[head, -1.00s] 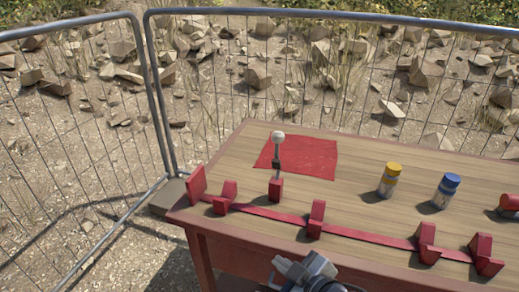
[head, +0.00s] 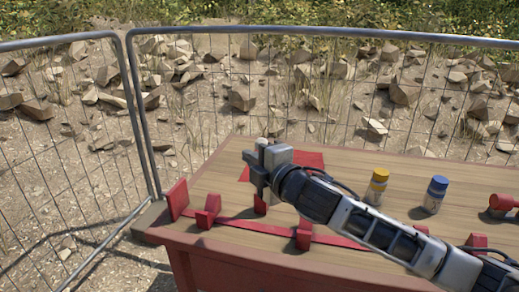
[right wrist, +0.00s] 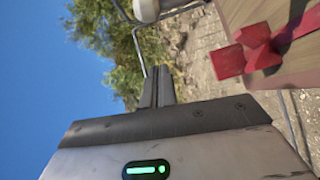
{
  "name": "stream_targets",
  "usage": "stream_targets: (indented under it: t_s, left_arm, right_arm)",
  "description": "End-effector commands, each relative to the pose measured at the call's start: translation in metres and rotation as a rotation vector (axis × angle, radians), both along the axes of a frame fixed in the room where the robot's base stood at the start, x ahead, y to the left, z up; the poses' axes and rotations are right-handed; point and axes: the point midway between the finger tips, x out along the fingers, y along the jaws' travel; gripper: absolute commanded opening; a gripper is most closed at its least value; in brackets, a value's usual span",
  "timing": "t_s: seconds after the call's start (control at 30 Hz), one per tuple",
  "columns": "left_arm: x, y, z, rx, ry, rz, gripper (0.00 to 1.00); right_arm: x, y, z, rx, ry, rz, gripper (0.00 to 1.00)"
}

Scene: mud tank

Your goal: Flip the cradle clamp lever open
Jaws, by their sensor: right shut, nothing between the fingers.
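The clamp lever stands at the left of the table, its red base (head: 261,203) beside the red cradle rail (head: 258,227). Its pale ball knob (head: 261,143) shows just above my right gripper (head: 251,168), which hides most of the stem. The lever looks roughly upright. In the right wrist view the fingers (right wrist: 158,87) are shut together and empty, and a pale rounded thing that looks like the knob (right wrist: 146,9) is at the top edge, apart from them. Whether the gripper touches the stem is hidden. My left gripper is not in view.
A red cloth (head: 311,160) lies behind the gripper. Red cradle supports (head: 207,211) rise along the rail. A wire fence (head: 330,85) stands behind the table.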

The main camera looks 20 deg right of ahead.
Motion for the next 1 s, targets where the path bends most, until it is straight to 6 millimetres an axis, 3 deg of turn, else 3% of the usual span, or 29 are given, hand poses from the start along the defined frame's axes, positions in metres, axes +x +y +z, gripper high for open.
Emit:
stream_targets:
  t_s: [0.1,0.3,1.0]
  left_arm:
    - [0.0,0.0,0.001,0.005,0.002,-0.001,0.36]
    - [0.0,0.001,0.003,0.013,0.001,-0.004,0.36]
    - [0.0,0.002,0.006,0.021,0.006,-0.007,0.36]
  right_arm:
    - [0.023,0.004,-0.001,-0.001,0.0,-0.002,0.0]
    - [0.034,-0.023,-0.005,-0.002,0.002,-0.002,0.0]
    - [0.039,-0.033,-0.003,0.001,0.001,-0.001,0.0]
